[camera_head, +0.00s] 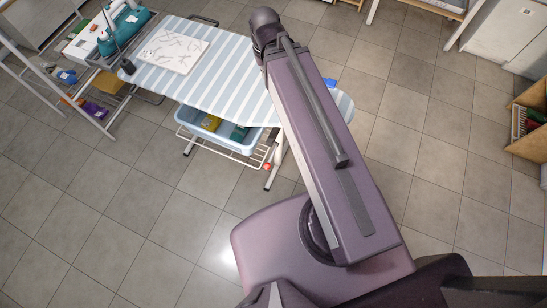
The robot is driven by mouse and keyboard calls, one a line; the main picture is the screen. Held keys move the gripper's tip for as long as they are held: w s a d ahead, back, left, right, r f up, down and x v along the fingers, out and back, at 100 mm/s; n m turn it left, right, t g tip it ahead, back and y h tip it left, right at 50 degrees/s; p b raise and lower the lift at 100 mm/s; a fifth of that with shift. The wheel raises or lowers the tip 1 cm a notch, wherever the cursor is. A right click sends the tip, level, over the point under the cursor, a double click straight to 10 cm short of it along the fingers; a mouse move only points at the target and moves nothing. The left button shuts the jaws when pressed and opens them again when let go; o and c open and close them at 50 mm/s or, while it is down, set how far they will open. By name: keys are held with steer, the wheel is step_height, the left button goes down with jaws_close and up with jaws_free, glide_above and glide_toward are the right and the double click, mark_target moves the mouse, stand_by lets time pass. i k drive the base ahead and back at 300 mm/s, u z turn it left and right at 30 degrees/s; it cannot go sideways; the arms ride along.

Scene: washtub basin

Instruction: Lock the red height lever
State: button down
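A small red part (268,166), which looks like the height lever, sits low at the front right of the ironing board's white frame, near the leg (274,170). It is too small to tell whether it is locked or unlocked. The ironing board (215,85) has a blue and white striped top. My arm crosses over its right part and hides some of it. My gripper does not show in this view.
A blue basin (191,121) with several items sits on the rack under the board. A patterned white sheet (173,53) lies on top. A shelf with a teal sewing machine (124,30) stands at left, a wooden crate (531,146) at right. The tiled floor (130,210) in front is clear.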

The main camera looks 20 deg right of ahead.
mark_target(267, 166)
steer(key=z, duration=0.25)
steer(key=k, duration=2)
steer(key=u, duration=0.5)
steer(key=i, duration=1)
steer(key=u, duration=0.05)
